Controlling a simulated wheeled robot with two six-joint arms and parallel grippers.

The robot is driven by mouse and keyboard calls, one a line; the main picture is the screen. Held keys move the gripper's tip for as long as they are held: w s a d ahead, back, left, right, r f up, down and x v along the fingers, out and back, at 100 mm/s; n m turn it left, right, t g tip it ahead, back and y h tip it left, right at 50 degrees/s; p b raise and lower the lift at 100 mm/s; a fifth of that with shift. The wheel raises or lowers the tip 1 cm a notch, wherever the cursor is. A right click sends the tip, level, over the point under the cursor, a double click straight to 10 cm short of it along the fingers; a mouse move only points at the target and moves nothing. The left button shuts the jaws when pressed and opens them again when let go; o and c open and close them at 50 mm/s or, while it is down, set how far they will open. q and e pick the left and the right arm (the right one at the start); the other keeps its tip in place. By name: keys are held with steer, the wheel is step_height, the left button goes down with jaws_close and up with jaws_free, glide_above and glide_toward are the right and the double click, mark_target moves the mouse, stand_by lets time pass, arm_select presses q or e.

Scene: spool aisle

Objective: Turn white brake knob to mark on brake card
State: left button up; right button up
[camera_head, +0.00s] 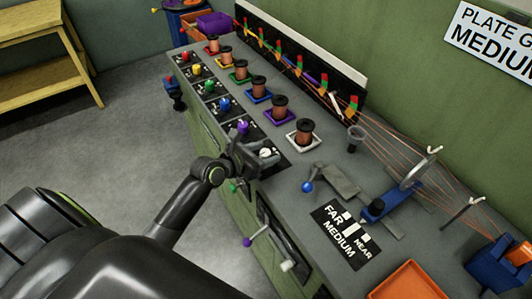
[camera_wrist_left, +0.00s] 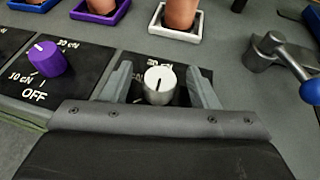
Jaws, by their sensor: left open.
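The white brake knob (camera_head: 265,153) sits at the near right end of a row of coloured knobs on the bench's front edge. In the left wrist view the white knob (camera_wrist_left: 160,84) stands upright with a dark pointer line on its top. Its black brake card (camera_wrist_left: 139,62) has white lettering, partly hidden by my gripper; only a "cN" label shows behind the knob. My left gripper (camera_head: 255,154) is open, its two fingers (camera_wrist_left: 161,86) on either side of the knob, with visible gaps. My right gripper is out of view.
The purple knob (camera_wrist_left: 45,58) on its card stands left of the white one. Copper spools on coloured trays stand behind, the nearest on a white tray (camera_head: 291,141). A blue-balled lever (camera_head: 307,186) and a FAR/MEDIUM/NEAR card (camera_head: 330,238) lie to the right.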

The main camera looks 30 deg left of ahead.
arm_select(q)
steer(key=shift+w+d+f, duration=0.15)
steer(key=shift+w, duration=0.25)
steer(key=c, duration=1)
steer(key=shift+m+h, duration=0.4)
steer(key=m+g+h+b, duration=0.1)
steer(key=m+g+h, duration=0.2)
steer(key=m+h, duration=0.1)
steer(key=shift+m, duration=0.3)
steer(key=shift+m+g+h+b, duration=0.5)
steer(key=shift+m+g+h, duration=1.1)
steer(key=shift+m+g, duration=0.65)
steer(key=shift+s, duration=0.1)
